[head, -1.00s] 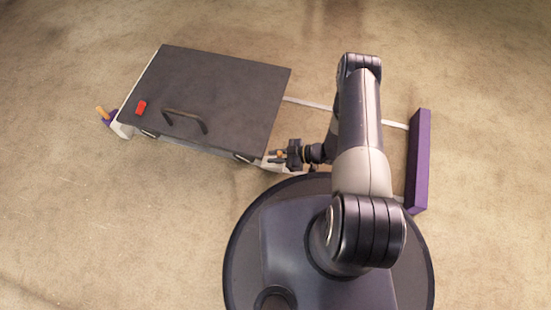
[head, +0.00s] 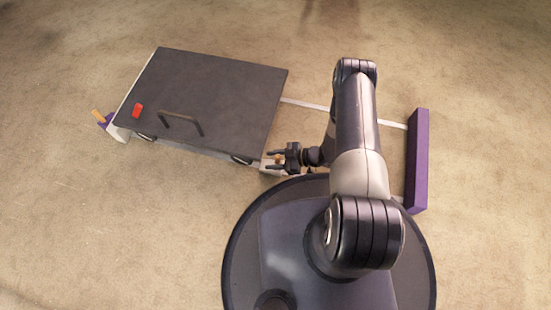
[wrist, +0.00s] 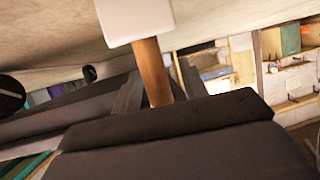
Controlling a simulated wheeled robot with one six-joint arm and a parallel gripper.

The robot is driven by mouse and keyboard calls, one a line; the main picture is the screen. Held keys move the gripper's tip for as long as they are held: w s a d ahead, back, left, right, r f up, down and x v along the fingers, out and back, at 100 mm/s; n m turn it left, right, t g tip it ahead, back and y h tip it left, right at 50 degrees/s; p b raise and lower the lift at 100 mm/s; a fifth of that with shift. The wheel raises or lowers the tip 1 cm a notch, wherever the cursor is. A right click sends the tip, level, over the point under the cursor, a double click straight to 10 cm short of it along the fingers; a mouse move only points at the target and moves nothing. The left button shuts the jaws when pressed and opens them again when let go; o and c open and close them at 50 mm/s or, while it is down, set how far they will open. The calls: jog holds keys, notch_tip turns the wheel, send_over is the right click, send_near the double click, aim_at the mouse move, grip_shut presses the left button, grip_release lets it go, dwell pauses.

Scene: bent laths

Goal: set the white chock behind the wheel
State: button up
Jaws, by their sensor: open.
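The dark flat-topped cart (head: 215,88) stands left of my arm, with small wheels (head: 242,160) showing under its front edge. A white block, apparently the chock (head: 270,170), lies by the cart's front right corner, beside that wheel. In the wrist view the white block (wrist: 135,18) has an orange-brown peg (wrist: 152,72). My gripper (head: 275,159) is open, with its fingers (wrist: 160,92) on either side of the peg; contact cannot be told. A dark wheel (wrist: 10,95) shows at the wrist view's left edge. The block's exact fit to the wheel is hidden.
A purple bar (head: 418,165) stands to the right of my arm. A purple piece with an orange peg (head: 98,115) sits at the cart's left end, by a white part (head: 118,132). A white floor strip (head: 310,104) runs behind my arm. The front left floor is clear.

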jog(key=shift+r, duration=0.15)
jog(key=shift+d+r, duration=0.2)
jog(key=shift+d, duration=0.1)
jog(key=p+v, duration=0.4)
jog(key=v, duration=0.7)
jog(key=shift+d, duration=0.15)
jog(key=shift+f, duration=0.1)
jog(key=b+x, duration=0.1)
jog(key=x, duration=0.3)
jog(key=b+x, duration=0.1)
jog(key=x, duration=0.3)
jog(key=b+x, duration=0.1)
jog(key=x, duration=0.2)
jog(key=shift+a+b, duration=0.3)
jog(key=shift+a, duration=0.2)
jog(key=shift+r+p, duration=0.3)
jog(key=shift+r, duration=0.35)
